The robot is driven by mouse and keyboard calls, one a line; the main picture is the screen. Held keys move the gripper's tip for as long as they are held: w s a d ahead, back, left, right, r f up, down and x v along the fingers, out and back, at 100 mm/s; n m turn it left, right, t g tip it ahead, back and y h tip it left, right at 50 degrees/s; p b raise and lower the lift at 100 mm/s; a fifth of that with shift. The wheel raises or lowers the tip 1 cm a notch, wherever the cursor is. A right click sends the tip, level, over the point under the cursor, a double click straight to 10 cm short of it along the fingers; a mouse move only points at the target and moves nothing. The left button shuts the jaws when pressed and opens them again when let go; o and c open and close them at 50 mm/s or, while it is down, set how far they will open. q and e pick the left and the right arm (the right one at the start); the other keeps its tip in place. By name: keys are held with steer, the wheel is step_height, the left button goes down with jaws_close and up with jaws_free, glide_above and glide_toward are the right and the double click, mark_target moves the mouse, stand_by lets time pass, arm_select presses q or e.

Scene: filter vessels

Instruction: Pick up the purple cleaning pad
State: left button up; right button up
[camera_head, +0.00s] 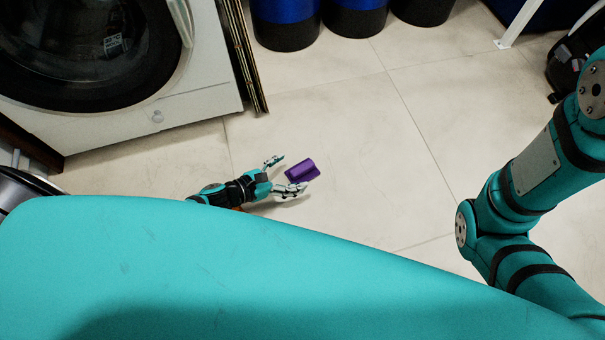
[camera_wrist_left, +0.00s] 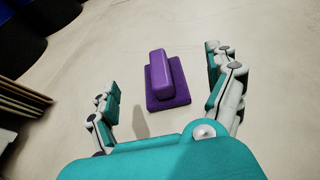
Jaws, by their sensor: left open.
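The purple cleaning pad (camera_head: 302,170) lies on the tiled floor in the head view, a flat base with a raised block-shaped handle on top. It also shows in the left wrist view (camera_wrist_left: 168,82), ahead of the fingers. My left gripper (camera_head: 290,172) is open and low near the floor, with its fingertips close to the pad's left side. In the left wrist view, my left gripper (camera_wrist_left: 162,76) has its fingers spread wide, one to each side of the pad, with gaps on both sides. Nothing is held. My right gripper is not in view.
A white washing machine (camera_head: 120,75) stands at the upper left, with thin upright panels (camera_head: 243,55) beside it. Blue vessels with black bases (camera_head: 286,30) stand at the back. A black object (camera_head: 572,62) is at the far right. The floor around the pad is clear.

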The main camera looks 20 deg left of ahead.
mark_target(304, 166)
arm_select(q)
steer(key=shift+w+d+f, duration=0.3)
steer(key=shift+w+f, duration=0.05)
steer(key=shift+w, duration=0.1)
steer(key=b+x, duration=0.4)
steer(key=shift+w+f, duration=0.15)
steer(key=shift+w+d, duration=0.2)
steer(key=shift+w, duration=0.1)
steer(key=c, duration=1.6)
